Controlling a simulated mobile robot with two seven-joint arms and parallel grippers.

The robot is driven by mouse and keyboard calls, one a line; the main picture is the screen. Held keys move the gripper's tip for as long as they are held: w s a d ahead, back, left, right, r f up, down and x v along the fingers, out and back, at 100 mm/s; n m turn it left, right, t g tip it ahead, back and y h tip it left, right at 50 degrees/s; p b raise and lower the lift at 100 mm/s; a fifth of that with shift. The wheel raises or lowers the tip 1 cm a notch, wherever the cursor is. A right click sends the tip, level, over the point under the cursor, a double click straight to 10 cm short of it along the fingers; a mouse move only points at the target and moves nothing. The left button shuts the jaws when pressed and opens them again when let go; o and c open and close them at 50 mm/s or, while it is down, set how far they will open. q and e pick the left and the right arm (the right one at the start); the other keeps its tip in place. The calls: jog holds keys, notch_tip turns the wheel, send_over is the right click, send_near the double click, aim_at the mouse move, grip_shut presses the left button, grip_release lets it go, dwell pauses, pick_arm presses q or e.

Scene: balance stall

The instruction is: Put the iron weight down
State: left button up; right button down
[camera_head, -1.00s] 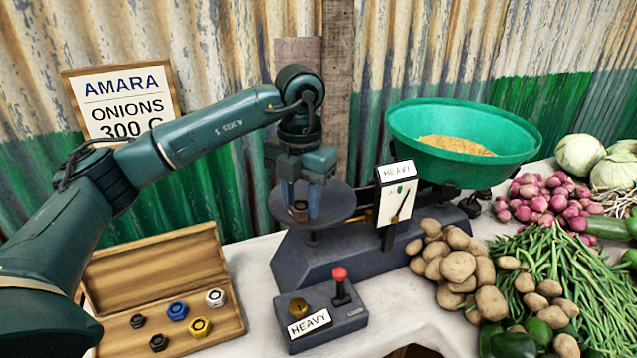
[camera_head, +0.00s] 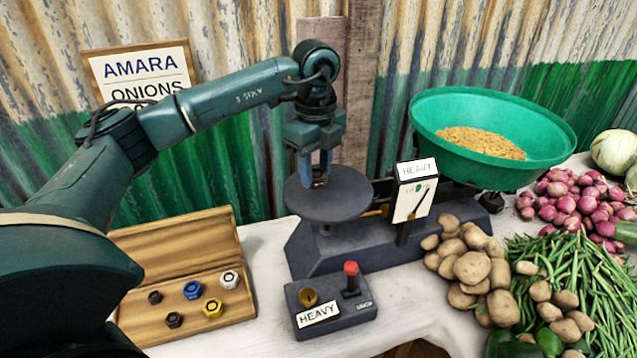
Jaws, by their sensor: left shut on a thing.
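My left gripper (camera_head: 317,180) points down over the flat dark pan (camera_head: 338,206) on the left side of the balance. Its blue-grey fingers are close together and shut on the iron weight, which is mostly hidden between them. I cannot tell whether the weight touches the pan. The rest of the pan is bare. The balance's dial (camera_head: 412,198) carries a HEAVY label. The green bowl (camera_head: 545,160) on its other side holds grain (camera_head: 482,142). My right gripper is not in view.
An open wooden box (camera_head: 178,248) at the left holds several hex weights, including blue (camera_head: 193,290), yellow (camera_head: 213,308) and white (camera_head: 230,280) ones. A control box (camera_head: 340,312) with a red-knobbed lever stands in front. Potatoes (camera_head: 475,267) and beans (camera_head: 570,270) crowd the right.

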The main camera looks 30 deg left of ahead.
aim_at(317, 187)
pick_arm(q)
notch_tip(317, 187, down, 4)
jog(key=shift+r, duration=0.15)
jog(key=shift+f, duration=0.3)
jog(key=shift+f, duration=0.25)
jog(key=o, duration=0.9)
jog(key=shift+c, duration=0.2)
jog(key=o, duration=0.3)
jog(key=shift+r, duration=0.1)
jog(key=shift+o, duration=0.2)
